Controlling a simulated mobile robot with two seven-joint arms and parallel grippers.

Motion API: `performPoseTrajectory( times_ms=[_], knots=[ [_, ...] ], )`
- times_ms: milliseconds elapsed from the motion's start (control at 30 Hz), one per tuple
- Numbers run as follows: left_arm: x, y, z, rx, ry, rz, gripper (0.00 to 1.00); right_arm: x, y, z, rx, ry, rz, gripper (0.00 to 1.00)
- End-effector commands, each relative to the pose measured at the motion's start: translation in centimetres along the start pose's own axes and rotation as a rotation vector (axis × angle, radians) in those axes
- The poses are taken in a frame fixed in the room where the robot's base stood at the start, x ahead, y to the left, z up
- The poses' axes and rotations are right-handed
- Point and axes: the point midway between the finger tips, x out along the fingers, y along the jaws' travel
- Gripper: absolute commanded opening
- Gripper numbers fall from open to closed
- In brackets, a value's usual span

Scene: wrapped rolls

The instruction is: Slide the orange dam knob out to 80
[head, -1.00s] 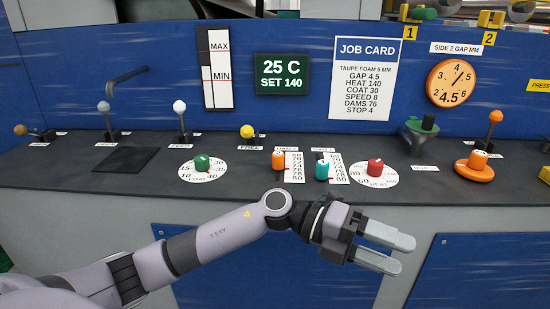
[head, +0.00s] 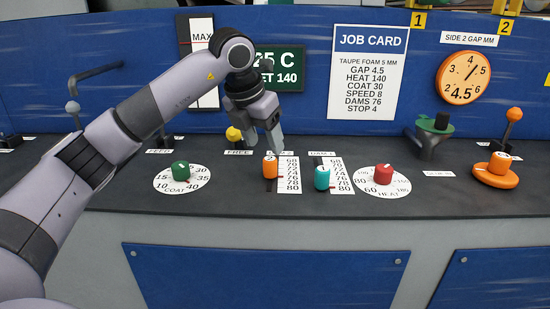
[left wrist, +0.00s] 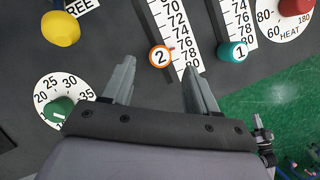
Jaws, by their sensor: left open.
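The orange dam knob (head: 270,168), marked 2 in the left wrist view (left wrist: 160,57), stands in a dark slot left of its white number scale (head: 289,174). Its red pointer is around 76 to 78; I cannot tell exactly. My left gripper (head: 264,142) is above the knob, fingers pointing down, open and empty. In the left wrist view the knob shows just beyond the gap between the two fingertips (left wrist: 159,68). I see no contact. My right gripper is not in view.
A teal knob (head: 322,178) marked 1, with its own scale, stands right of the orange knob. A green dial knob (head: 181,171) is to the left, a red heat knob (head: 383,174) to the right.

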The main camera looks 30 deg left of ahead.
Motion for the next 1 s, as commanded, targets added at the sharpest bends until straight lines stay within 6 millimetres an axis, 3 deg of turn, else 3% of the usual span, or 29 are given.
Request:
performPoseTrajectory(
  times_ms=[400,800,900,1000],
  knots=[
    [5.9,-0.1,-0.1,0.001,0.003,-0.002,0.59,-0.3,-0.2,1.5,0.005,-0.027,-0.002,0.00],
    [6.8,-0.1,-0.1,0.002,0.001,-0.003,0.59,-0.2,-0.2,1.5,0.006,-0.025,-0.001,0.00],
    [6.8,-0.1,-0.1,0.002,0.001,-0.003,0.26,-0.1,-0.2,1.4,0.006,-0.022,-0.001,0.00],
    [6.8,-0.1,-0.1,0.002,0.001,-0.003,0.00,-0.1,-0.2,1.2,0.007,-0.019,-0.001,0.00]
  ],
)
